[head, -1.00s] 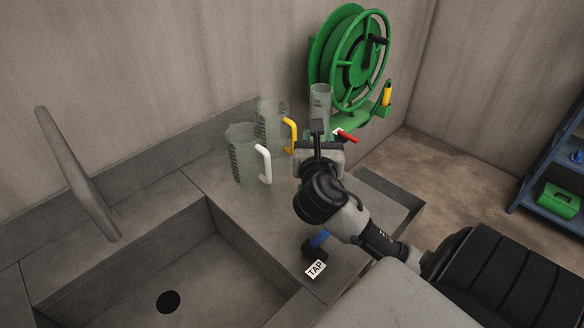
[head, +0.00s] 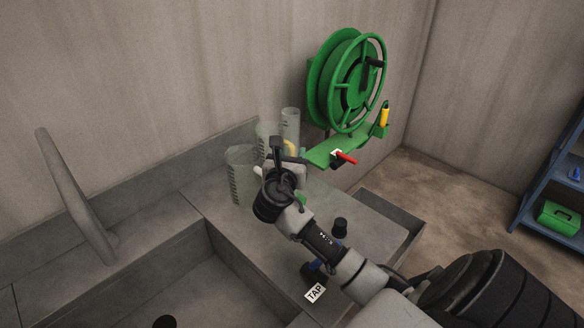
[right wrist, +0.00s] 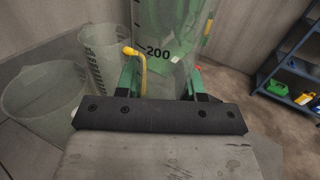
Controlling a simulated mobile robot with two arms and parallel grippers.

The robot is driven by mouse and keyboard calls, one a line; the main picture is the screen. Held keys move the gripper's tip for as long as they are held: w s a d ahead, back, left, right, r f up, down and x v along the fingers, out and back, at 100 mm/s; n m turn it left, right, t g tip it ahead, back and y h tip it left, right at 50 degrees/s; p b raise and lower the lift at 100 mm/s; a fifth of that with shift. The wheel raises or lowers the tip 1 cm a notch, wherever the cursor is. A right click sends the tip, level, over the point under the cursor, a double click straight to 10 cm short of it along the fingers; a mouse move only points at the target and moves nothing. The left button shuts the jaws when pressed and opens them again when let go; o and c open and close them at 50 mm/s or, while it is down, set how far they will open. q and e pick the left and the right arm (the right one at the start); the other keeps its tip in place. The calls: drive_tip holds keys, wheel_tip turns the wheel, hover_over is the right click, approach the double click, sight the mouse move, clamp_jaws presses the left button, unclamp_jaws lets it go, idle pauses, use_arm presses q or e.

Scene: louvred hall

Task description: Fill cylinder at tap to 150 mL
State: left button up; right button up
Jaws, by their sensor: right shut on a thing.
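A clear graduated cylinder (head: 290,125) stands upright at the back of the grey counter, partly hidden by my arm. My right gripper (head: 284,158) is shut on it. In the right wrist view the green fingers of my right gripper (right wrist: 164,78) flank the cylinder (right wrist: 172,25), whose 200 mark faces me. I cannot tell whether its base touches the counter, and no water level is clear. My left gripper is not in view.
A green hose reel (head: 345,82) and red lever (head: 345,157) are behind right.

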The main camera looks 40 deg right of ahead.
drive_tip(key=shift+f, duration=2.1)
drive_tip(key=o, duration=1.2)
